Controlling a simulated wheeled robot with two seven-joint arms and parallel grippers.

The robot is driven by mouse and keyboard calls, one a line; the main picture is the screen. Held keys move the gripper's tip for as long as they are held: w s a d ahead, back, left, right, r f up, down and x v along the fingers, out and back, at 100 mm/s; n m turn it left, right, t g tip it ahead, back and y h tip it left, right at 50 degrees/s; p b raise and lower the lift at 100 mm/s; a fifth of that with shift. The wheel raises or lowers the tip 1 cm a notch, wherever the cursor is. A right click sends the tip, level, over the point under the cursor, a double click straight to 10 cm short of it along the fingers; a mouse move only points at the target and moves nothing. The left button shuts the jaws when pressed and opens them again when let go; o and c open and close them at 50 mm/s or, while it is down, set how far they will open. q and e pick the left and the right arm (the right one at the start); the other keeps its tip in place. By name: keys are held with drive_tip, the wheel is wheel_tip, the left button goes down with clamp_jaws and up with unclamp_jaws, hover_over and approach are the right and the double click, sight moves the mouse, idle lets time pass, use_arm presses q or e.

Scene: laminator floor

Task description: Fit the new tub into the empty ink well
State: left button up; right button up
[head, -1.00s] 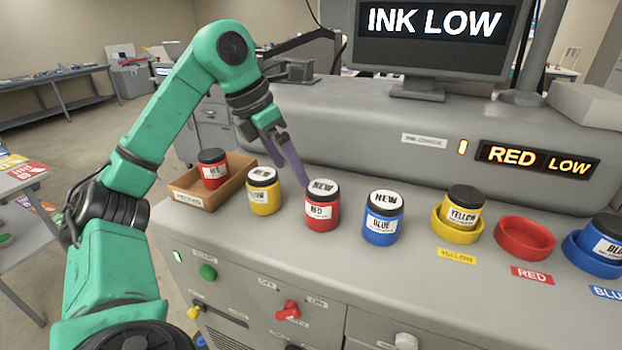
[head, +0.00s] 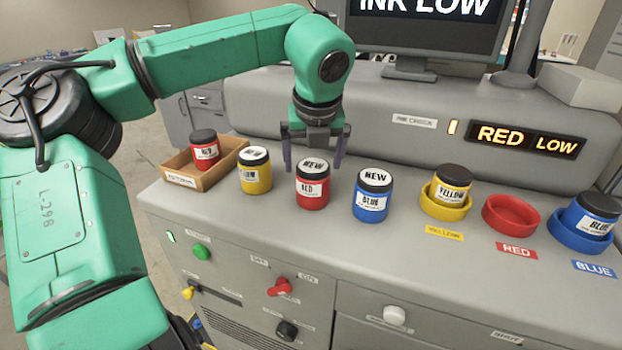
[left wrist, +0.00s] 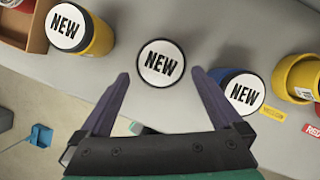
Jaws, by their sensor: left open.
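A red tub (head: 312,188) with a white "NEW" lid stands upright on the grey machine top, between a yellow new tub (head: 255,172) and a blue new tub (head: 373,197). My left gripper (head: 314,168) is open, pointing down, its fingers behind or around the red tub's lid in the head view. In the left wrist view the red tub's lid (left wrist: 161,63) lies just ahead of the fingertips, centred between them; nothing is held. The empty red ink well (head: 511,215) sits above a RED label, between the yellow and blue wells. My right gripper is not in view.
A yellow well (head: 443,207) and a blue well (head: 580,236) each hold a tub. A cardboard tray (head: 183,178) with a red tub stands at the left. The sign (head: 528,140) reads RED LOW. A monitor (head: 420,30) stands behind.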

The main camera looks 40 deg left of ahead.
sight(313, 167)
use_arm(q)
drive_tip(key=p+x, duration=0.3)
drive_tip(key=x, duration=0.2)
drive_tip(key=shift+w, duration=0.15)
drive_tip(key=shift+a+f, duration=0.25)
drive_tip(key=shift+f, duration=0.2)
drive_tip(key=shift+d, duration=0.25)
drive_tip(key=c, duration=1.1)
drive_tip(key=shift+w+a+r, duration=0.1)
drive_tip(key=shift+a, duration=0.05)
clamp_jaws()
wheel_tip(313, 167, up, 10)
drive_tip(key=b, duration=0.2)
drive_tip(key=shift+b, duration=0.3)
wheel_tip(313, 167, up, 10)
